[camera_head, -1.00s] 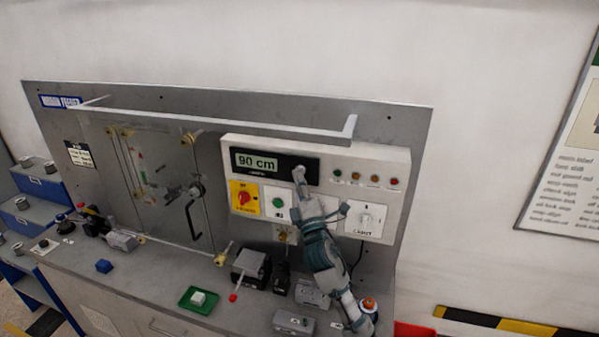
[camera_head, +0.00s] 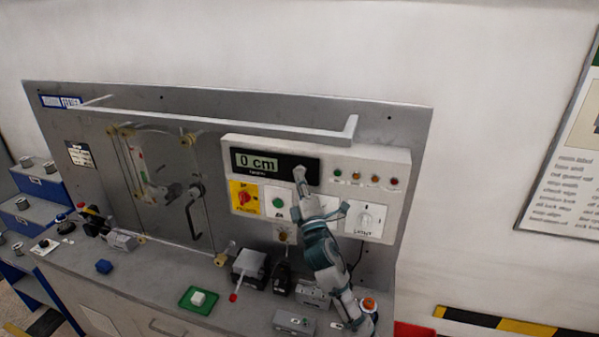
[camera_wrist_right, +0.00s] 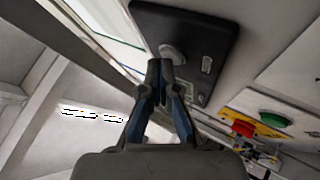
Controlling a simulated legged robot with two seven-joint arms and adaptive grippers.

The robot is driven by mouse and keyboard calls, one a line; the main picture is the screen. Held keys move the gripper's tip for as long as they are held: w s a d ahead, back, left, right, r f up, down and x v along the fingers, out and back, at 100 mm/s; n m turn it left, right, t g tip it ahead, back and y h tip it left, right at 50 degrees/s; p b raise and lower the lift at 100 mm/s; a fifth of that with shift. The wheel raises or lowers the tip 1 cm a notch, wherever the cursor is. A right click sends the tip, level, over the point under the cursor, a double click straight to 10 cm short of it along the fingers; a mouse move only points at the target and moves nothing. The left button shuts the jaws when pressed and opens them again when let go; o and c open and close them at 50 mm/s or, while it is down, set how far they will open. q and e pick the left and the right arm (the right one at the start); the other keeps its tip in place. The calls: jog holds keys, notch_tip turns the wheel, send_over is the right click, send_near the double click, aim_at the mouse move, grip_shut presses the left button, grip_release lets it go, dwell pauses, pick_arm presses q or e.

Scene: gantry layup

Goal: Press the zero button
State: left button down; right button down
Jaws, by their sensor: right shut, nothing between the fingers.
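The display unit (camera_head: 268,163) is a black panel on the white control box and its screen reads "0 cm". In the right wrist view, a round pale button (camera_wrist_right: 172,54) sits on the black panel (camera_wrist_right: 205,30). My right gripper (camera_wrist_right: 158,68) is shut and empty, with its tips right at the lower edge of that button. I cannot tell whether they touch it. My left gripper is not in view.
A grey rail (camera_head: 230,122) juts out above. The bench below holds a green tray (camera_head: 185,302) and small devices.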

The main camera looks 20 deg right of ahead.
jog(key=shift+s+a, duration=0.45)
jog(key=shift+s, duration=0.15)
jog(key=s+a, duration=0.1)
jog(key=s, duration=0.1)
jog(key=s+a+p, duration=0.1)
jog(key=s+a, duration=0.1)
jog(key=shift+p, duration=0.3)
jog(key=shift+d, duration=0.1)
